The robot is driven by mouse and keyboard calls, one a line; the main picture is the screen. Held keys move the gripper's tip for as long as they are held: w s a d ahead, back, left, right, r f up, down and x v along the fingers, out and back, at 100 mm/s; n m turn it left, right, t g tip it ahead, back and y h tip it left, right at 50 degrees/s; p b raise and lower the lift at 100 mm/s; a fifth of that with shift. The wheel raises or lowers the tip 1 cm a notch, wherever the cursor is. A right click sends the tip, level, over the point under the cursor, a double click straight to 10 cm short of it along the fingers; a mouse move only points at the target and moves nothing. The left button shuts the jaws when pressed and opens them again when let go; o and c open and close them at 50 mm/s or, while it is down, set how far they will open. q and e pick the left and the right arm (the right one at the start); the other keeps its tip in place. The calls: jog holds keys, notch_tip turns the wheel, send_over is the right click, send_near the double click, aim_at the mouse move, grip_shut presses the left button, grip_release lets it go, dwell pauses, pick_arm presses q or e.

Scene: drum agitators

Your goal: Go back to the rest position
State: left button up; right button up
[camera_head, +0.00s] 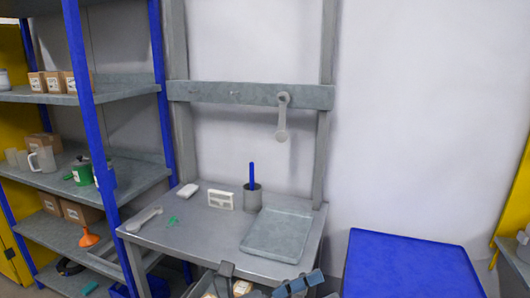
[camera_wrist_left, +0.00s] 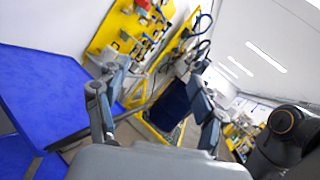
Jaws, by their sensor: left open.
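My left gripper (camera_head: 262,281) shows at the bottom edge of the head view, in front of the workbench (camera_head: 190,236). In the left wrist view, its two fingers (camera_wrist_left: 155,88) stand wide apart with nothing between them. A grey tool with round ends (camera_head: 282,118) hangs from the rail above the bench. A similar grey tool (camera_head: 144,220) lies at the bench's left front. My right gripper is in neither view.
The bench holds a grey tray (camera_head: 278,234), a cup (camera_head: 252,198) with a blue stick, and small items. A blue-posted shelf (camera_head: 120,85) stands left. A blue surface (camera_head: 410,265) lies right. Boxes (camera_head: 240,288) sit low near the gripper. The wall beyond is bare.

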pick_arm(q)
jog(key=w+a+f+n+t+y, duration=0.1)
jog(key=w+a+n+t+y, duration=0.4)
jog(key=n+t, duration=0.5)
jog(key=w+a+n+t+y, duration=0.2)
jog(key=a+n+t+y, duration=0.5)
jog(key=n, duration=0.6)
jog(key=s+a+f+n+g+y, duration=0.2)
jog(key=a+f+n+g+y, duration=0.55)
jog(key=a+f+n, duration=0.6)
jog(key=s+a+f+n+g+y, duration=0.15)
jog(key=s+f+n+g, duration=0.3)
jog(key=s+f, duration=0.5)
jog(key=s+a+f+n+g, duration=0.2)
jog(key=s+f+n+g, duration=0.35)
jog(key=s, duration=0.65)
notch_tip(320, 180, down, 30)
jog(key=s+m+g, duration=0.2)
jog(key=s, duration=0.1)
jog(key=s+a+f+g, duration=0.1)
jog(key=s+a+f, duration=0.1)
jog(key=s+f, duration=1.2)
jog(key=shift+s+a, duration=0.4)
jog(key=shift+s, duration=0.6)
